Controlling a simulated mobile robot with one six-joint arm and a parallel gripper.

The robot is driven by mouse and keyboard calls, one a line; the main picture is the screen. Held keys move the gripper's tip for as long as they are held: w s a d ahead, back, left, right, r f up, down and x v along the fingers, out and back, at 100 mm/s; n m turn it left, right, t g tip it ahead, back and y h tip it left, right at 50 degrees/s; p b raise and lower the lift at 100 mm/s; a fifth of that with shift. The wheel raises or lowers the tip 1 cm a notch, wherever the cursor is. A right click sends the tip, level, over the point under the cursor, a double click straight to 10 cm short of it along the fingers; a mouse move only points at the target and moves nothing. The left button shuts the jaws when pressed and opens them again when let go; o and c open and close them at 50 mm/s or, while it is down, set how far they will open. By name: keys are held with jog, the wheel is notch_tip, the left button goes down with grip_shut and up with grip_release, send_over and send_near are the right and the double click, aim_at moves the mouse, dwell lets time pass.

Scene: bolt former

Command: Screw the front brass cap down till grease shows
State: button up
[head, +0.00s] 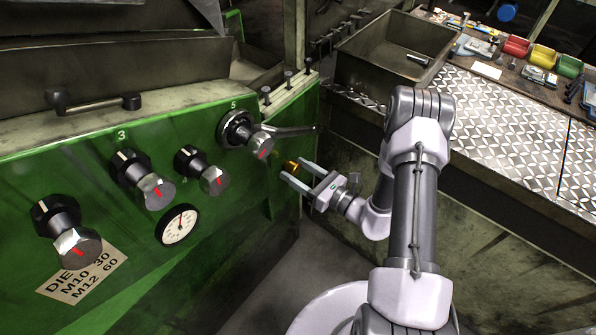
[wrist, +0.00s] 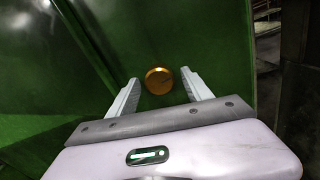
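A brass cap (head: 291,165) sits on the right end of the green machine front, low beside the lever knob. It is small and partly behind a finger in the head view. In the wrist view the round golden cap (wrist: 158,80) shows face-on, just beyond and between the fingertips. My gripper (head: 295,172) is open, its two pale fingers pointing at the cap. In the wrist view the fingers (wrist: 159,85) stand apart with a gap on each side of the cap; neither appears to touch it. I see no grease.
The green machine panel (head: 215,250) carries several black knobs with red marks, a round gauge (head: 177,225) and a lever (head: 290,131) just above the cap. An open metal bin (head: 375,75) stands behind my arm. A tread-plate bench (head: 510,120) with coloured bins lies at the right.

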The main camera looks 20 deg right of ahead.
grip_shut()
jog(key=m+p, duration=0.1)
jog(key=m, duration=0.3)
jog(key=shift+p, duration=0.3)
jog(key=m+p, duration=0.1)
jog(key=m, duration=0.2)
jog(key=shift+s+a+r+m, duration=0.1)
jog(key=shift+m, duration=0.2)
jog(key=m+p, duration=0.1)
jog(key=m, duration=0.3)
jog(key=shift+m+p, duration=0.55)
jog(key=shift+m, duration=1.45)
